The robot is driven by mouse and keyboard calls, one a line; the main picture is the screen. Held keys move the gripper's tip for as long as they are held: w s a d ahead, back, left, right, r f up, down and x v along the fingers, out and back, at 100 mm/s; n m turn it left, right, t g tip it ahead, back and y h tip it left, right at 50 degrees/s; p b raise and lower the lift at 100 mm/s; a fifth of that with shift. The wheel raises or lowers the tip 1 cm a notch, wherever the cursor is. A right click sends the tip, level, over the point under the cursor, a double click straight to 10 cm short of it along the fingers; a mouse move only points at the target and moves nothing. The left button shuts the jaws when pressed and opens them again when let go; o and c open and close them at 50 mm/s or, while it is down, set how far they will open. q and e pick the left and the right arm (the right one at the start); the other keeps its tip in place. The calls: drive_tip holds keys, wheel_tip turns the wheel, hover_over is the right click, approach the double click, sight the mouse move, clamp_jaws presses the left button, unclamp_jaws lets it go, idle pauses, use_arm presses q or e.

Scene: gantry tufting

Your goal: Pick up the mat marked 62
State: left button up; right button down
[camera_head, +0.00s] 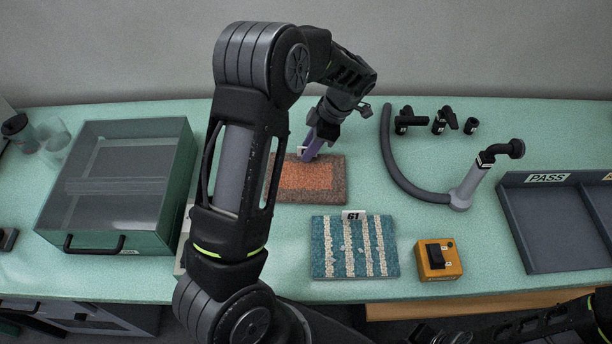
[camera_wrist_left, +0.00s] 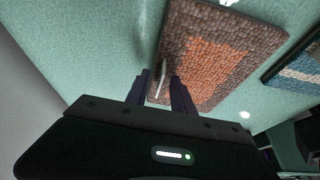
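A brown mat with an orange middle (camera_head: 325,178) lies flat on the green table. A small white tag stands at its edge by my left gripper, and its number cannot be read. The mat fills the upper middle of the left wrist view (camera_wrist_left: 215,60). My left gripper (camera_head: 310,154) points down at the mat's far edge in the head view. In the left wrist view its two dark fingers (camera_wrist_left: 161,92) are apart, with the tag's thin edge (camera_wrist_left: 162,78) between them. Whether they touch it cannot be told.
A teal and white striped mat tagged 61 (camera_head: 355,247) lies in front, with an orange switch box (camera_head: 438,260) to its right. A clear-lidded case (camera_head: 120,190) stands left. A hose with a nozzle (camera_head: 395,165), black fittings (camera_head: 440,120) and a PASS tray (camera_head: 548,225) are right.

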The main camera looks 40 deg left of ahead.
use_arm(q)
clamp_jaws()
idle(0.3)
idle(1.2)
